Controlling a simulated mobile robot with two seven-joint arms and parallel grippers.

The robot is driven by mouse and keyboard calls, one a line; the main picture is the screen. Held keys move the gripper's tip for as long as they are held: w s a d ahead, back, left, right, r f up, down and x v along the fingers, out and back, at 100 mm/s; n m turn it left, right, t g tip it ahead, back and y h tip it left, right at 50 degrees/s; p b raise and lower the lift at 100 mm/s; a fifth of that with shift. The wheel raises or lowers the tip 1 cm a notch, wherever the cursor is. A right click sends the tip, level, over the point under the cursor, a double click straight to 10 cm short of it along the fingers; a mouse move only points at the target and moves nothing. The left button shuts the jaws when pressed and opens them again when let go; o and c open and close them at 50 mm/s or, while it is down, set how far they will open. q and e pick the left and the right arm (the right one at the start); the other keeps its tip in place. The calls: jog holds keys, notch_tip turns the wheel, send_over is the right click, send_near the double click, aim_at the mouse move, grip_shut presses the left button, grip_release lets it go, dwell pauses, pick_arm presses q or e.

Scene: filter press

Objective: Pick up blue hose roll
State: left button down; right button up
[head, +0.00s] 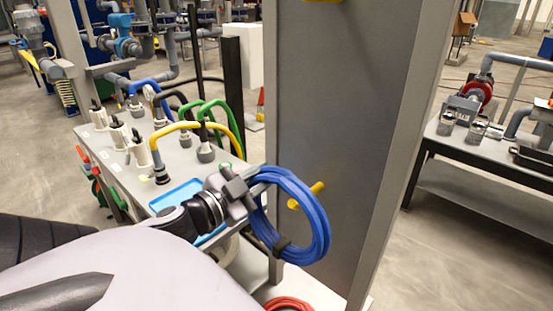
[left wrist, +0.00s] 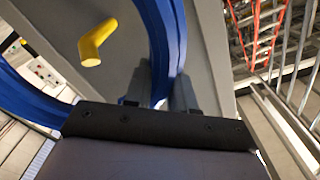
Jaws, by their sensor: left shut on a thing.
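The blue hose roll (head: 318,225) is a coiled ring with a dark strap at its lower left. It hangs from my left gripper (head: 243,190), which is shut on its upper left part. In the left wrist view the blue hose (left wrist: 165,40) passes between the fingers of my left gripper (left wrist: 165,88). A yellow peg (head: 307,195) sticks out of the grey column behind the roll. The yellow peg (left wrist: 97,42) shows inside the ring in the left wrist view; I cannot tell whether the roll touches it. My right gripper is not in view.
A grey column (head: 340,90) stands right behind the roll. To the left, a table (head: 117,180) holds valves, coloured hoses and a blue tray (head: 176,195). A red hose roll (head: 290,303) lies low below. Open floor (head: 440,250) lies to the right.

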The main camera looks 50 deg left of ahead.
pick_arm(q)
jog(key=s, duration=0.5)
jog(key=shift+s+d, duration=0.25)
jog(key=shift+d, duration=0.05)
jog(key=s+p, duration=0.1)
jog(key=s, duration=0.5)
jog(key=shift+d+p, duration=0.4)
jog(key=shift+r, duration=0.1)
